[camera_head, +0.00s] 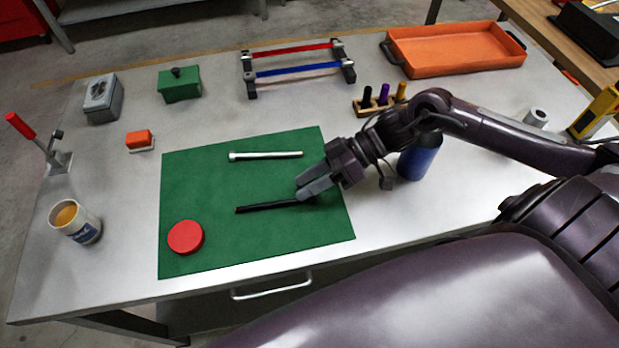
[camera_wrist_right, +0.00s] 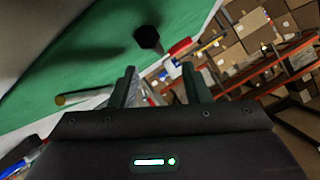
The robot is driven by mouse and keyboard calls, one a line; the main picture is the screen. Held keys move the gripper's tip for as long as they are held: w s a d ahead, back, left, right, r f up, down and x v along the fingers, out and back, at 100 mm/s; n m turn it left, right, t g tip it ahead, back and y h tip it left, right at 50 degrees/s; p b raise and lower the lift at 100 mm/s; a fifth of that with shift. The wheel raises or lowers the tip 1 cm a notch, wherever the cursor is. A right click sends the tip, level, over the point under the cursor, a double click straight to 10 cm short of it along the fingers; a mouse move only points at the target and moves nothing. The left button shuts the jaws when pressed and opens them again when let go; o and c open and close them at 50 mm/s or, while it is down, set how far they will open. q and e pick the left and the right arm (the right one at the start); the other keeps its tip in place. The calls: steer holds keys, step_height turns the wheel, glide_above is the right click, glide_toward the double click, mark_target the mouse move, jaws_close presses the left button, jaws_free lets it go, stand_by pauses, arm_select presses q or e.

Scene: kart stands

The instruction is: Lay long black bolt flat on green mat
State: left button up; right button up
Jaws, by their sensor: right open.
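The long black bolt (camera_head: 268,207) lies flat on the green mat (camera_head: 200,170), roughly level across the picture, with its right end close to my right gripper. My right gripper (camera_head: 300,190) is open above the right part of the mat, its fingers pointing left. In the right wrist view the dark bolt head (camera_wrist_right: 148,38) shows beyond the open fingers (camera_wrist_right: 158,88), with nothing between them. A silver bolt (camera_head: 265,155) lies on the mat behind the black one. My left gripper is not in view.
A red disc (camera_head: 185,237) sits on the mat's front left. A blue cylinder (camera_head: 419,160) stands right of the mat, beneath my right arm. A small rack with colored pegs (camera_head: 380,103) and an orange tray (camera_head: 455,50) are farther back. A mug (camera_head: 75,222) stands at left.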

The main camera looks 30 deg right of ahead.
steer(key=shift+r, duration=0.1)
step_height(320, 180, up, 20)
steer(key=p, duration=0.2)
